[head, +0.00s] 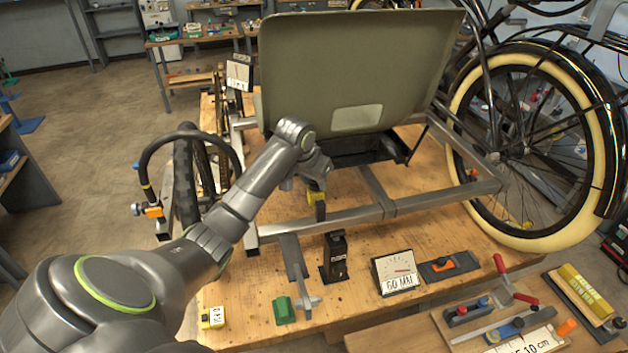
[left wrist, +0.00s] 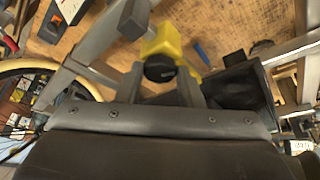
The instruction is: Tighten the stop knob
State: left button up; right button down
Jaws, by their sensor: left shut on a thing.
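The stop shows as a yellow block (head: 316,198) on the silver frame tube (head: 340,217), below the green seat. In the left wrist view the yellow block (left wrist: 166,40) has a round black knob (left wrist: 160,68) facing my gripper. My left gripper (head: 314,182) reaches the stop from above, and its fingers (left wrist: 161,88) lie on both sides of the black knob, shut on it. In the head view the arm and gripper hide most of the knob. My right gripper is not in view.
The green seat panel (head: 360,65) rises just behind my gripper. A large cream-tyred wheel (head: 540,240) stands at the right.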

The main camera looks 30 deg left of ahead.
pick_arm(q)
jog(key=m, duration=0.1)
jog(key=m+h, duration=0.1)
jog(key=m, duration=0.2)
jog(key=shift+a+h, duration=0.25)
jog(key=shift+h, duration=0.15)
jog(key=shift+w+a+m+g+h, duration=0.1)
jog(key=shift+m+g+h, duration=0.2)
jog(key=shift+m, duration=0.8)
jog(key=shift+m+g+h, duration=0.2)
jog(key=shift+m+h, duration=0.2)
jog(key=shift+m, duration=0.7)
jog(key=o, duration=1)
jog(key=shift+w, duration=0.15)
jog(key=shift+c, duration=0.2)
